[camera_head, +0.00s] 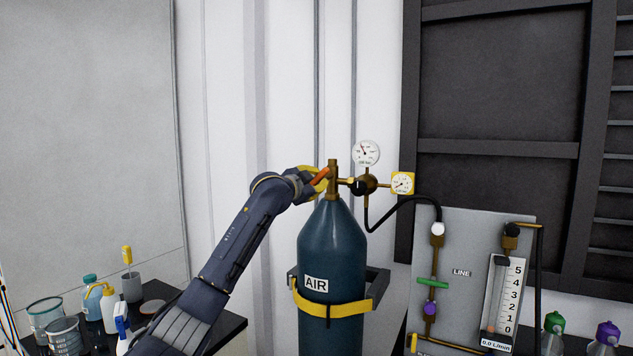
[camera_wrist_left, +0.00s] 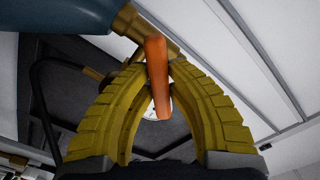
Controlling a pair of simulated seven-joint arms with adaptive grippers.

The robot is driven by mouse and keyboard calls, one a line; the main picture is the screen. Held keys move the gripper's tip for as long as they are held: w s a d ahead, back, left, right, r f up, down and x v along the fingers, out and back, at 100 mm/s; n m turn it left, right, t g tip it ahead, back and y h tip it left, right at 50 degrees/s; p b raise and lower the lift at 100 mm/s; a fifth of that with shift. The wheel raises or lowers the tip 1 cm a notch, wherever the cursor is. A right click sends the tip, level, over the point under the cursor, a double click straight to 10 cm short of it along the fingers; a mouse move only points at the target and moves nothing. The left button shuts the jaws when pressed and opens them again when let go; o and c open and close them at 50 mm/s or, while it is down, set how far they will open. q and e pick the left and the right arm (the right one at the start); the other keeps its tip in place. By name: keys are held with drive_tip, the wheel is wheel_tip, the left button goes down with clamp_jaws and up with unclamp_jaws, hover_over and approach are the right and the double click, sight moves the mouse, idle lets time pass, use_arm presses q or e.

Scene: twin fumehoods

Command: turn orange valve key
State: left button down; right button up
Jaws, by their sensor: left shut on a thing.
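The orange valve key (camera_head: 320,179) sits at the brass valve (camera_head: 333,178) on top of the blue AIR cylinder (camera_head: 332,245). My left gripper (camera_head: 318,180) reaches the key from the left, with its yellow fingers around it. In the left wrist view the orange key (camera_wrist_left: 157,75) stands between the two yellow fingertips (camera_wrist_left: 158,78), and the gripper is shut on it. The key's far end meets the brass valve (camera_wrist_left: 135,22) in that view. Part of the key is hidden by the fingers in the head view. My right gripper is not in view.
A round gauge (camera_head: 366,153) and a yellow gauge (camera_head: 403,183) stand right of the valve. A black hose (camera_head: 400,205) runs to the LINE panel (camera_head: 461,250) with a flow meter (camera_head: 502,300). Bottles and beakers (camera_head: 62,335) stand on the dark bench at lower left.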

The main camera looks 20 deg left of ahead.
use_arm(q)
drive_tip(key=n, duration=0.3)
drive_tip(key=shift+n, duration=2.6)
drive_tip(key=c, duration=1.3)
unclamp_jaws()
drive_tip(key=shift+s+a, duration=0.4)
drive_tip(key=shift+s, duration=1.55)
drive_tip(key=shift+s+a, duration=0.35)
drive_tip(key=shift+s, duration=1.65)
drive_tip(key=shift+s+a, duration=0.4)
drive_tip(key=shift+s, duration=1.55)
